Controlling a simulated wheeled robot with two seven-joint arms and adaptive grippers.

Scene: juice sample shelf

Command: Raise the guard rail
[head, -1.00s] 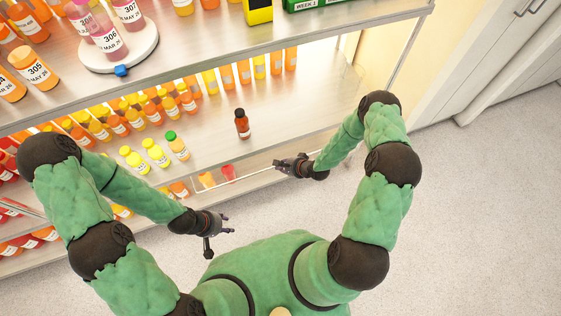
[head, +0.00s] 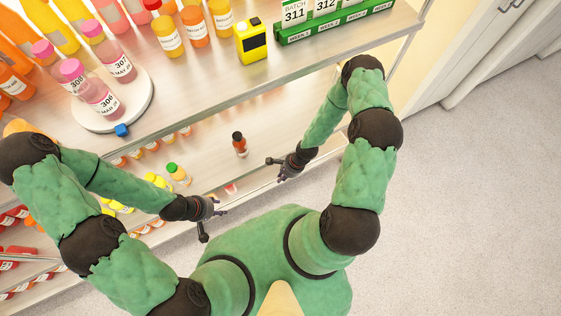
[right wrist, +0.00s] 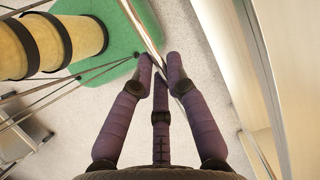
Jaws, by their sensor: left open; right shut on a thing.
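The guard rail is a thin bright metal bar along the front of the shelf. In the right wrist view the rail (right wrist: 140,28) runs up from between my right fingertips (right wrist: 160,66). In the head view my right gripper (head: 283,168) is at the front edge of the middle shelf, shut on the rail; the rail itself is too thin there to trace fully. My left gripper (head: 209,216) is open and empty in front of the shelf, lower and to the left, apart from the rail.
A small dark-red bottle (head: 240,144) stands on the middle shelf near my right gripper. A green-capped bottle (head: 178,174) and several yellow ones stand further left. The upper shelf overhangs, with a yellow device (head: 252,40) and a white turntable (head: 139,107). Floor at right is clear.

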